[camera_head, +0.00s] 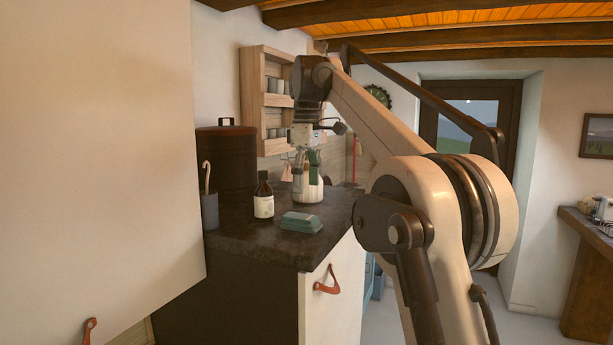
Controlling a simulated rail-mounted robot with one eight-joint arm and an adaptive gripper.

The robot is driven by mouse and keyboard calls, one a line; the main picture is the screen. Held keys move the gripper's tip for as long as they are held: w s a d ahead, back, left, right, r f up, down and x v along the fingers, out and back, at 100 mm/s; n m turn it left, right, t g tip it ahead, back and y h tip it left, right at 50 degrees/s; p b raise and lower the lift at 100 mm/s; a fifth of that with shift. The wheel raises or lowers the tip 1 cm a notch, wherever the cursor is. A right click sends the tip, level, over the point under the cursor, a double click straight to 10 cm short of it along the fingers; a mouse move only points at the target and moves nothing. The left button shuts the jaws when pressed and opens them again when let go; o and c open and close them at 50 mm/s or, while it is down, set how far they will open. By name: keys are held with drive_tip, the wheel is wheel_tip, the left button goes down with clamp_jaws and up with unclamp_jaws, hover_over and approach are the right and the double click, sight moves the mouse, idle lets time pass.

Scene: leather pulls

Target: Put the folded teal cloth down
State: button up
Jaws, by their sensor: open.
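The folded teal cloth (301,222) lies flat on the dark countertop (262,243), near its front edge. My gripper (308,168) is above and behind the cloth in the picture, pointing down, apart from it. It is open, and I see nothing held in it. Its fingertips are small here and overlap a pale container with a green part.
A brown bottle with a white label (263,196) stands just left of the cloth. The pale container (308,190) stands behind it. A grey holder (209,210) and a dark lidded canister (226,160) are at the left. Bare counter lies in front of the bottle.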

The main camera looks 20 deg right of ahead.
drive_tip(key=shift+r, duration=0.95)
drive_tip(key=s+f+m+t, duration=0.2)
drive_tip(key=s+f+m, duration=0.1)
drive_tip(key=s, duration=0.6)
drive_tip(key=s+f+m+t, duration=0.2)
drive_tip(key=s+f, duration=0.1)
drive_tip(key=s, duration=0.7)
drive_tip(key=s+f+m+t, duration=0.3)
drive_tip(key=s+f+m, duration=0.2)
drive_tip(key=s+f, duration=1.5)
wheel_tip(320, 180, down, 2)
drive_tip(key=shift+s+a+f, duration=0.15)
drive_tip(key=shift+a+f, duration=0.05)
drive_tip(key=shift+a, duration=0.25)
